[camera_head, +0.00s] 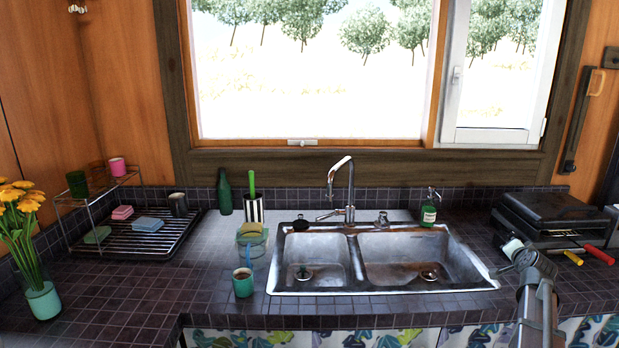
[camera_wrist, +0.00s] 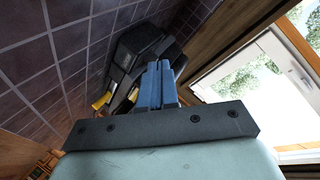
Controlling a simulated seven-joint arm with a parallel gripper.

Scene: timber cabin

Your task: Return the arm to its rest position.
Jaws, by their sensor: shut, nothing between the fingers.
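My gripper (camera_wrist: 160,78) shows in the wrist view as two blue fingers pressed together, shut and empty. In the head view, my arm rises from the bottom right. Its pale end (camera_head: 512,247) is above the counter, just right of the sink (camera_head: 352,291) and to the left of the black grill (camera_head: 550,211). The fingertips cannot be made out in the head view. The grill also shows beyond the fingers in the wrist view (camera_wrist: 143,48).
Yellow-handled (camera_head: 573,258) and red-handled (camera_head: 599,254) tools lie right of my arm. A green soap bottle (camera_head: 429,214) and a faucet (camera_head: 349,190) stand behind the sink. A mug (camera_head: 243,285), dish rack (camera_head: 130,240) and flower vase (camera_head: 43,300) are left. The front-left counter is clear.

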